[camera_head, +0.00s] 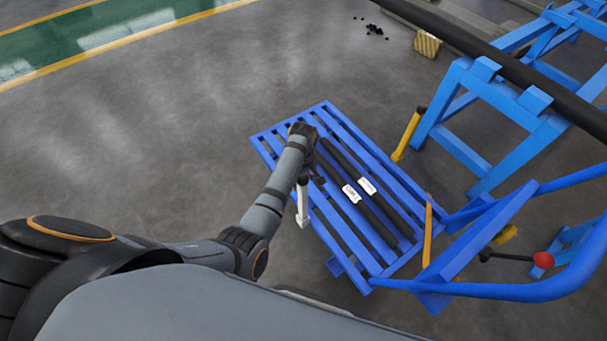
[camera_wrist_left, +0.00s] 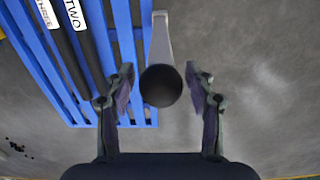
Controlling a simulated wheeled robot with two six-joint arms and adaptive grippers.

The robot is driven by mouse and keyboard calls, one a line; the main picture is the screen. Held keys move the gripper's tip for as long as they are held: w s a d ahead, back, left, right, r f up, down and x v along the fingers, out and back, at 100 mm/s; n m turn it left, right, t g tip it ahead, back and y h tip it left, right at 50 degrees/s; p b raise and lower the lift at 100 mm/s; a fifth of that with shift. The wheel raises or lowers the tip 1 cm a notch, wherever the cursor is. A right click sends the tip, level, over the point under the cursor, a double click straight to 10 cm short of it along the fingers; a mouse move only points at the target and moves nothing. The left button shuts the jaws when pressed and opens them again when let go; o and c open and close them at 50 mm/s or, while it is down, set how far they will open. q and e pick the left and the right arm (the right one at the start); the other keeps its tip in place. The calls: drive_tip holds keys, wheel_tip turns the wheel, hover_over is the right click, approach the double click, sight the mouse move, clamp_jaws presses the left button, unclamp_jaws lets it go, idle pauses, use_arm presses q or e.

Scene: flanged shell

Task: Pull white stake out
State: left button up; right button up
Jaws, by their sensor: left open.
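The white stake (camera_head: 302,205) stands at the near left edge of the blue slatted cart, with a dark round top. In the left wrist view the white stake (camera_wrist_left: 161,38) runs away from the camera, and its dark round end lies between my two fingers. My left gripper (camera_head: 312,177) is beside the top of the stake in the head view, partly hidden by my own arm. In the left wrist view my left gripper (camera_wrist_left: 160,92) is open, with a visible gap on each side of the dark end. My right gripper is not in view.
The blue cart (camera_head: 330,235) carries two black bars with white labels, marked TWO and THREE in the wrist view. A yellow post with a dark top (camera_head: 409,135) stands at its far side. A blue frame (camera_head: 510,115) stands behind at right. Open floor lies left.

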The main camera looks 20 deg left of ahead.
use_arm(q)
wheel_tip(320, 180, down, 4)
drive_tip(key=shift+f+b, duration=0.25)
drive_tip(key=shift+b, duration=0.25)
drive_tip(key=shift+f, duration=0.3)
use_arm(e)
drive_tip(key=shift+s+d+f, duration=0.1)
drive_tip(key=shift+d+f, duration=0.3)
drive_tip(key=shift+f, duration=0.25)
use_arm(q)
drive_tip(key=shift+c, duration=0.4)
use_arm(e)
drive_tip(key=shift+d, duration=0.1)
use_arm(q)
clamp_jaws()
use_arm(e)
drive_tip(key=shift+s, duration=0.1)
use_arm(q)
drive_tip(key=shift+r, duration=0.15)
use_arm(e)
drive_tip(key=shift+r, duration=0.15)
use_arm(q)
drive_tip(key=shift+r+p, duration=0.65)
drive_tip(key=shift+p, duration=0.2)
drive_tip(key=shift+r+p, duration=4.25)
drive_tip(key=shift+p, duration=0.65)
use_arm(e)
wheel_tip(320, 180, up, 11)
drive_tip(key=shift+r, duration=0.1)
